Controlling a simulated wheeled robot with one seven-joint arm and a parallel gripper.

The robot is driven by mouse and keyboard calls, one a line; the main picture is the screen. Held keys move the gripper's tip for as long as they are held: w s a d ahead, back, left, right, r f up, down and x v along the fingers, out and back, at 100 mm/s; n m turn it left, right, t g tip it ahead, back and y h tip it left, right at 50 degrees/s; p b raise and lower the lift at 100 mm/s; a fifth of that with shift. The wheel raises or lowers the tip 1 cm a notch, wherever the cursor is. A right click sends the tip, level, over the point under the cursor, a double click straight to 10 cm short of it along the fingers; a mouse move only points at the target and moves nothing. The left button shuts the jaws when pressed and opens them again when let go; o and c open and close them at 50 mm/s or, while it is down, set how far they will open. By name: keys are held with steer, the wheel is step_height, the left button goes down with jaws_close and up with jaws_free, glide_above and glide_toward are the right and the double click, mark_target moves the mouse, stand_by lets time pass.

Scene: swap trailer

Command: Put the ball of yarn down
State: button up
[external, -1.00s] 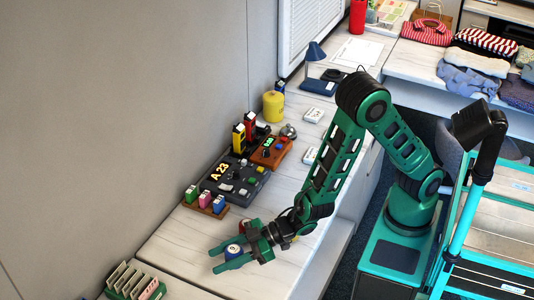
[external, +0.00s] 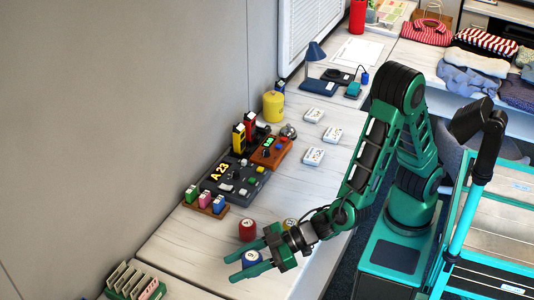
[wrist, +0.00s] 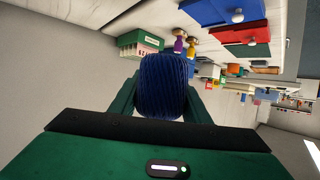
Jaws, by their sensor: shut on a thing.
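A blue ball of yarn (external: 251,259) with a white label is held between the two green fingers of my gripper (external: 243,265), low over the near part of the pale counter (external: 195,240). I cannot tell whether it touches the counter. In the wrist view the blue ball of yarn (wrist: 162,85) fills the space between the fingers, its wound strands plain to see. A red ball (external: 247,230) with a white label stands on the counter just behind the fingers.
A rack of coloured bottles (external: 205,203) and a dark panel reading A 23 (external: 232,180) stand along the wall side. A green card holder (external: 137,284) is at the lower left. The counter left of my gripper is bare.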

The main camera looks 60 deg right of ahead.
step_height(320, 180, up, 10)
steer(key=f, duration=0.1)
steer(key=n+g+y, duration=0.4)
steer(key=n+g, duration=0.1)
steer(key=n, duration=0.1)
glide_above(259, 215)
step_height(259, 215, down, 12)
steer(key=shift+f, duration=4.45)
